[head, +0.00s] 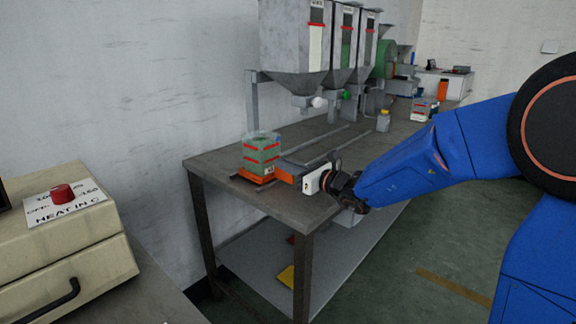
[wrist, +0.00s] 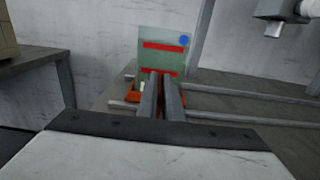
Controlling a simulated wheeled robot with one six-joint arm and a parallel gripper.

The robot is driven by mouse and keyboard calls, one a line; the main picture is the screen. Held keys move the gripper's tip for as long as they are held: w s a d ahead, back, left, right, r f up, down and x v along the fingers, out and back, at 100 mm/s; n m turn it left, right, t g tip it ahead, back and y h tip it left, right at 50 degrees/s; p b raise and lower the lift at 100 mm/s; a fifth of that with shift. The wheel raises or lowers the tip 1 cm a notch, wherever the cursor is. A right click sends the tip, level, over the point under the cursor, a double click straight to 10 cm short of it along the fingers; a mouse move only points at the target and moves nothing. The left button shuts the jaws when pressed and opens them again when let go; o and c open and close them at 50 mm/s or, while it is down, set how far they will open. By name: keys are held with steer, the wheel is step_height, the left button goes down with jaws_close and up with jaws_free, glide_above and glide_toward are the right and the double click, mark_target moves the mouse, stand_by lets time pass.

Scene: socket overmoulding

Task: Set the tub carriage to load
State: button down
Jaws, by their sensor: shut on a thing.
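The clear tub (head: 262,148), with greenish sides and red bands, stands upright on the orange tub carriage (head: 250,177) at the near left end of the rails. The tub (wrist: 163,53) and part of the orange carriage (wrist: 132,96) also show in the wrist view, straight ahead. My gripper (head: 281,172) reaches in from the right at carriage height. In the wrist view my gripper's fingers (wrist: 161,92) are close together and shut at the carriage, just below the tub. The gripped part, seemingly the carriage's handle, is hidden between them.
Rails (head: 320,143) run back along the table (head: 213,159) under three hoppers (head: 297,45). The nearest hopper's outlet has a white knob (head: 319,102). A small yellowish bottle (head: 383,121) stands farther back. A heating unit (head: 70,245) with a red dial is at the left front.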

steer(key=shift+s+a+f, duration=0.1)
steer(key=shift+s+f, duration=0.05)
steer(key=c, duration=1.9)
jaws_free()
steer(key=shift+s+a, duration=0.1)
steer(key=shift+d, duration=0.2)
steer(key=shift+s+d, duration=0.2)
steer(key=shift+d, duration=0.1)
steer(key=v, duration=1.6)
steer(key=shift+s+d, duration=0.15)
steer(key=shift+d, duration=0.05)
steer(key=shift+s, duration=0.1)
